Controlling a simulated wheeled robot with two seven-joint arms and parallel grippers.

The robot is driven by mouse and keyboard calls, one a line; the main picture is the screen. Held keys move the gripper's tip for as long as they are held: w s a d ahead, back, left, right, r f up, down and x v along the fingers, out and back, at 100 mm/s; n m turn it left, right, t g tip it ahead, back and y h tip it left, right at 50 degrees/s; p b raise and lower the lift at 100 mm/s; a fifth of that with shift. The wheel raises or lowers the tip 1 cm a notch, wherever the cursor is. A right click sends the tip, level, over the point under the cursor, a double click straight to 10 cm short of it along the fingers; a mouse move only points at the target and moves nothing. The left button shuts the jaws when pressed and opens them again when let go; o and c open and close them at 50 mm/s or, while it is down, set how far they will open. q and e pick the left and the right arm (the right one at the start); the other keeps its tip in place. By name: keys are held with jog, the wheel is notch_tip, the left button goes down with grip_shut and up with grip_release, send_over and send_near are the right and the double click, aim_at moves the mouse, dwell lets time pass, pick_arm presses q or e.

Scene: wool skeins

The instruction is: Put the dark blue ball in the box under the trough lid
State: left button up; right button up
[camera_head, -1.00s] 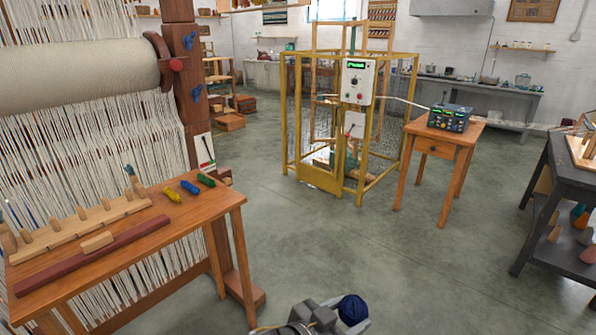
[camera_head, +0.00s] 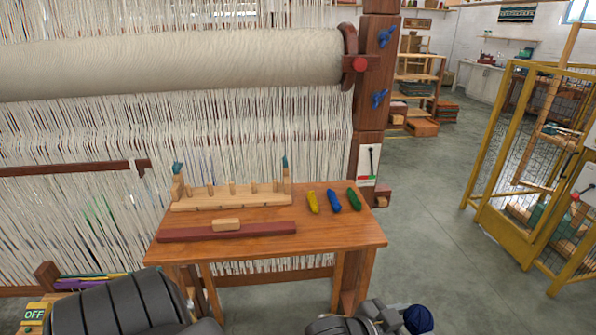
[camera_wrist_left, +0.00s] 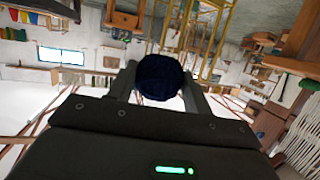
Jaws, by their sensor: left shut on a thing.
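The dark blue ball (camera_head: 419,319) is at the bottom edge of the head view, right of centre. My left gripper (camera_head: 400,320) is shut on it. In the left wrist view the ball (camera_wrist_left: 160,76) sits between the two grey fingers, which touch its sides. The ball is held in the air, clear of the bench. My right gripper is not in view. I cannot make out a box with a trough lid in either view.
A wooden bench (camera_head: 330,236) stands in front of the large loom (camera_head: 130,130). It carries a pegged rack (camera_head: 232,198), a dark red bar (camera_head: 228,231) and yellow, blue and green pieces. A yellow cage (camera_head: 491,150) stands at the right. The floor (camera_head: 430,215) between is clear.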

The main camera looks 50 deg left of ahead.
pick_arm(q)
jog(key=a+r+n+y+p, duration=0.3)
jog(key=a, duration=1)
jog(key=a+r+n+y+p, duration=0.2)
jog(key=a+r+y, duration=0.2)
jog(key=a, duration=0.8)
jog(key=a+r+n+y+p, duration=0.3)
jog(key=a, duration=1)
send_over(330, 229)
notch_tip(330, 229, down, 9)
jog(key=shift+s+a, duration=0.1)
jog(key=shift+f+h, duration=0.15)
jog(key=shift+h, duration=0.15)
jog(key=f+p, duration=0.1)
jog(key=f, duration=0.2)
jog(key=shift+w, duration=0.2)
jog(key=shift+f, duration=0.2)
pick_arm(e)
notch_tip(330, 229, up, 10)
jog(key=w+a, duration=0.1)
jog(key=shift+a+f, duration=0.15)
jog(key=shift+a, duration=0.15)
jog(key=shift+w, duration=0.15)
